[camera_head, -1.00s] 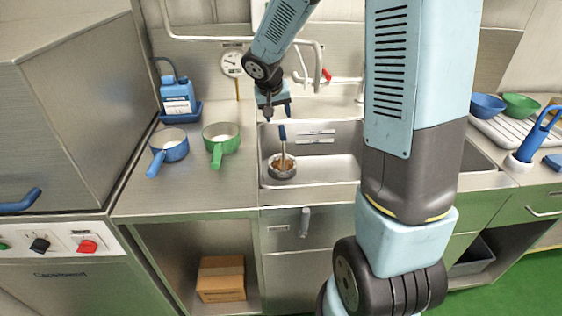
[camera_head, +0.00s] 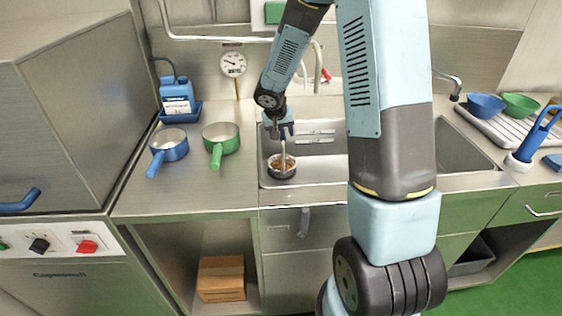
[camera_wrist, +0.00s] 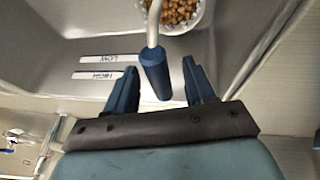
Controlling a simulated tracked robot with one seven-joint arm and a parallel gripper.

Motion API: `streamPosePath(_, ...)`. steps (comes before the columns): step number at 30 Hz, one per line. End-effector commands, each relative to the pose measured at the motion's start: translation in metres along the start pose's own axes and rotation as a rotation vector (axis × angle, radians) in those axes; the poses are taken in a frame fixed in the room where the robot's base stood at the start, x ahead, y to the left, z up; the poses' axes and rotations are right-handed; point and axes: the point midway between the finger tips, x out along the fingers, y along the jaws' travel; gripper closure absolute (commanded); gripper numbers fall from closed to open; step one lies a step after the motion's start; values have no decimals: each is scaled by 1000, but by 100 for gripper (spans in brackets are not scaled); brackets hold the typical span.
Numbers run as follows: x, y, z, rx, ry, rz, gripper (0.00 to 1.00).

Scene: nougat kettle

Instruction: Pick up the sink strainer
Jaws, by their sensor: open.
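The sink strainer (camera_head: 282,173) is a round metal cup with brown bits in it, at the left end of the sink. Its pale stem rises to a blue grip, which the gripper mostly hides in the head view. In the wrist view the cup (camera_wrist: 172,16) is at the top edge, partly cut off, and the blue grip (camera_wrist: 155,74) points toward me. My gripper (camera_head: 279,132) is over the strainer. In the wrist view my gripper (camera_wrist: 159,68) is open, with one dark blue finger on each side of the grip. A gap shows on both sides.
The sink (camera_head: 322,178) has labels reading HIGH and LOW (camera_wrist: 108,58) on its wall. A blue pan (camera_head: 170,148) and a green pan (camera_head: 221,141) stand on the left counter, near a blue jug (camera_head: 176,95). Bowls (camera_head: 487,105) sit on a rack at right.

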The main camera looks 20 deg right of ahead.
Motion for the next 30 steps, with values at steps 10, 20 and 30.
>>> streamPosePath(10,27,0,-1,0,1,1,46)
streamPosePath(20,27,0,-1,0,2,0,59)
streamPosePath(30,27,-1,-1,-1,2,0,91)
